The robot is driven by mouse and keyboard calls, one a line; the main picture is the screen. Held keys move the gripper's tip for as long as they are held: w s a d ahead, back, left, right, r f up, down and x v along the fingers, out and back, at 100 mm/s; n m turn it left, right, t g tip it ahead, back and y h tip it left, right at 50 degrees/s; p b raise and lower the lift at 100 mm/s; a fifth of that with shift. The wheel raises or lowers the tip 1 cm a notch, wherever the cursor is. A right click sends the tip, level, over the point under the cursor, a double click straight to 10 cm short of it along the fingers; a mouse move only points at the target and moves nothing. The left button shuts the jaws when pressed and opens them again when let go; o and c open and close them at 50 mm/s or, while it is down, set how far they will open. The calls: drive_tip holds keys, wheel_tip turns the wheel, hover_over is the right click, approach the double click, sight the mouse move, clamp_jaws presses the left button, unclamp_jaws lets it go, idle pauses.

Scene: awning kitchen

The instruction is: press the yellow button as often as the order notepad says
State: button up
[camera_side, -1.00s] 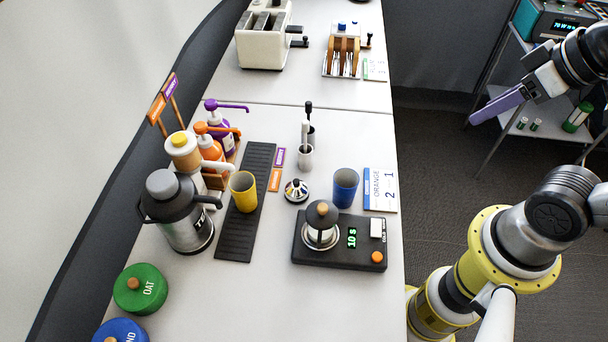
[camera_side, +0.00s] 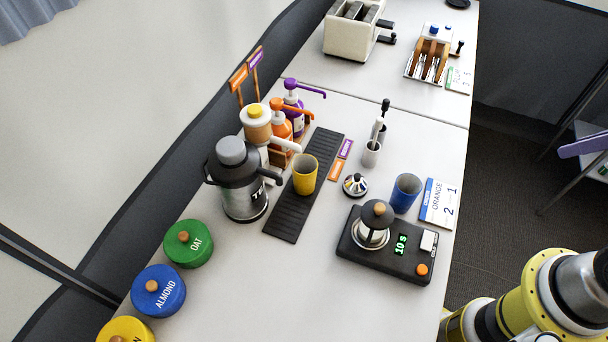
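The only yellow button-like part I see is the round yellow top (camera_side: 255,111) of a tan and white dispenser behind the steel jug. The order notepad (camera_side: 440,203) is a white card with a blue strip at the right of the counter. It reads "ORANGE" with a "2" and a "1"; smaller print is unreadable.
A black scale (camera_side: 362,256) reading "10 s" has an orange button (camera_side: 422,270) and carries a press pot. A yellow cup (camera_side: 305,174) stands on the black mat (camera_side: 287,217). Steel jug (camera_side: 238,180), purple pump (camera_side: 295,100) and orange pump (camera_side: 280,127) crowd the dispenser.

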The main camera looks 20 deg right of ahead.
clamp_jaws()
idle(1.4)
